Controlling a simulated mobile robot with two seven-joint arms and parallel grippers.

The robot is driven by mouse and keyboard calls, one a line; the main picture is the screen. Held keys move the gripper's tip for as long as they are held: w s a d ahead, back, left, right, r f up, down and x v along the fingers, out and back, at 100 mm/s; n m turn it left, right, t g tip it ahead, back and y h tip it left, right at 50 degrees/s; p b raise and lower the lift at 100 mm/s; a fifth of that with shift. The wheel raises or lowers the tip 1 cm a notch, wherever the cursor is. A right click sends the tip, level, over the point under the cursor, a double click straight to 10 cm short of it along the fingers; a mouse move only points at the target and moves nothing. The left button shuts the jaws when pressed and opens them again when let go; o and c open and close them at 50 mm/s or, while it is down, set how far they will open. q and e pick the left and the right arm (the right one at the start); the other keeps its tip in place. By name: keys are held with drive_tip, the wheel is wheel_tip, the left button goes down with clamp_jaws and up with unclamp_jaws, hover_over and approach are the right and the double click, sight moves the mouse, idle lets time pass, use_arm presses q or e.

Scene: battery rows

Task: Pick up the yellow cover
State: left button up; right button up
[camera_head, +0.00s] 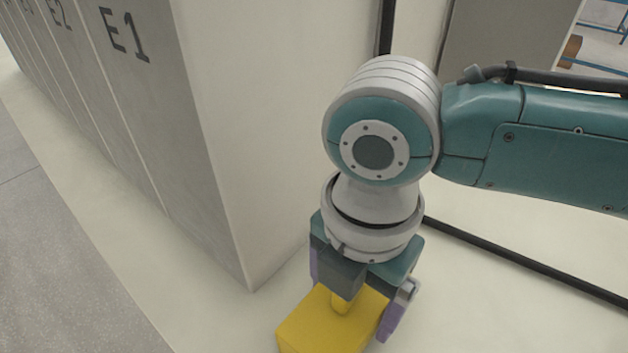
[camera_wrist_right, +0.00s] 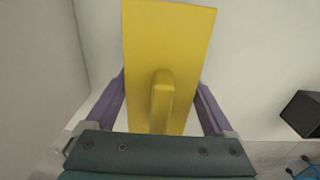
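The yellow cover (camera_head: 318,326) is a box-like block with a raised handle, low in the head view beside the corner of the grey cabinet. It also shows in the right wrist view (camera_wrist_right: 170,40), with its handle (camera_wrist_right: 162,98) between my fingers. My right gripper (camera_head: 352,296) points down over the cover. Its purple fingers are spread wide, one on each side of the handle, and I see gaps between them and the handle in the right wrist view (camera_wrist_right: 162,90). The fingertips are partly hidden. My left gripper is not in view.
A tall grey cabinet row (camera_head: 150,90) marked E1 and E2 stands to the left, close to my right gripper. A black strip (camera_head: 520,262) runs along the pale floor at right. A dark box (camera_wrist_right: 302,114) shows at the right of the wrist view.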

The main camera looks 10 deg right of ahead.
drive_tip(key=c, duration=0.9)
